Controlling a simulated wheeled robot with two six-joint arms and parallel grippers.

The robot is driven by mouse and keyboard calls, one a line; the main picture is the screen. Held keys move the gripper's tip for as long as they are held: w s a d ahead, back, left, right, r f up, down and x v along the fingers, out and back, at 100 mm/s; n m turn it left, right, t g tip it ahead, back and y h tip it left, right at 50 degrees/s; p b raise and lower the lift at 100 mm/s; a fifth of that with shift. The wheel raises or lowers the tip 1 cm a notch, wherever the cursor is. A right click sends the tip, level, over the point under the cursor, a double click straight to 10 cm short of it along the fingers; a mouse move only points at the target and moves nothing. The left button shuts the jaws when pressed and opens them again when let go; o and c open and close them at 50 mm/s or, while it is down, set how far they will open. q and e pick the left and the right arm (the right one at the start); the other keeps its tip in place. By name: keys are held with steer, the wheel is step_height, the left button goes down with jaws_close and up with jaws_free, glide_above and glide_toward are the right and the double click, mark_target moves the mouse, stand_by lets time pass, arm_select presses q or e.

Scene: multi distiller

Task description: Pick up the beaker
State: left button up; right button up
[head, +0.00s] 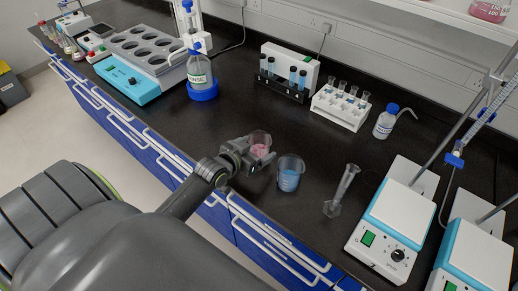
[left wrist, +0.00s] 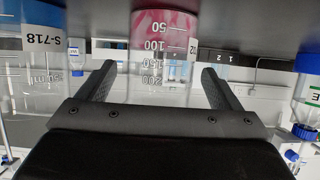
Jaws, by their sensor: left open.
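A clear beaker with pink liquid (head: 260,141) stands on the black bench top. My left gripper (head: 256,157) is open, with its fingers low at this beaker. In the left wrist view, which looks upside down, the pink-liquid beaker (left wrist: 165,45) with its white scale lies between the two spread fingers (left wrist: 158,68). Gaps show on both sides of it. A second beaker with blue liquid (head: 290,175) stands close to the right of the gripper, and its label reads S-718 in the left wrist view (left wrist: 68,75). My right gripper is not in view.
A graduated cylinder (head: 343,190) and a hotplate stirrer (head: 390,225) stand to the right. Behind are a black tube rack (head: 282,88), a white tube rack (head: 340,108) and a wash bottle (head: 385,122). A blue-capped bottle (head: 200,75) stands back left. The bench's front edge is close to the gripper.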

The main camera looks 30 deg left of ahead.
arm_select(q)
steer(key=shift+x, duration=1.05)
steer(key=c, duration=1.2)
steer(key=shift+r, duration=0.15)
step_height(320, 180, up, 10)
